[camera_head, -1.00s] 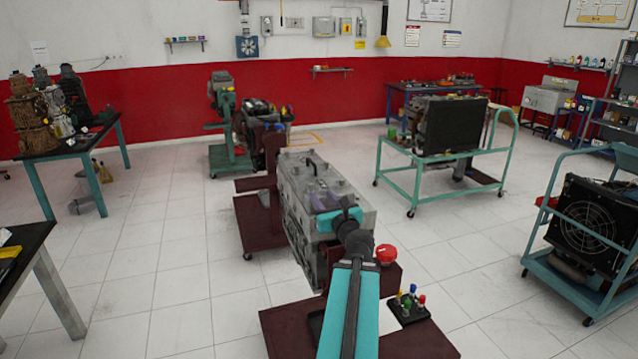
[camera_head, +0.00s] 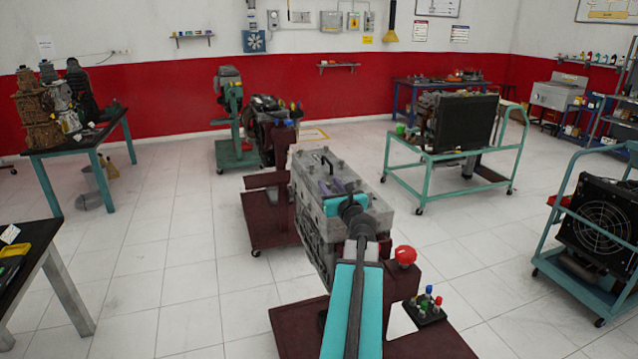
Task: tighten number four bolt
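The grey engine block (camera_head: 368,207) stands on a dark red wheeled stand (camera_head: 292,325) in the middle of the view. Bolts show as small dark spots on its top face, but I cannot read any numbers, so I cannot tell which is number four. A dark handle-like part (camera_head: 322,158) stands on the far end of the top. My teal arm reaches forward over the block's near end. My gripper (camera_head: 336,187) is over the block's top, around its near half. The arm covers part of the block, and the fingers are too small to judge open or shut.
A red knob (camera_head: 405,256) and a small black tray (camera_head: 426,311) with coloured caps are right of my arm. A radiator on a teal cart (camera_head: 455,156) stands behind right, another cart (camera_head: 590,285) at the right edge. A black table (camera_head: 40,238) is at left. Floor between is clear.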

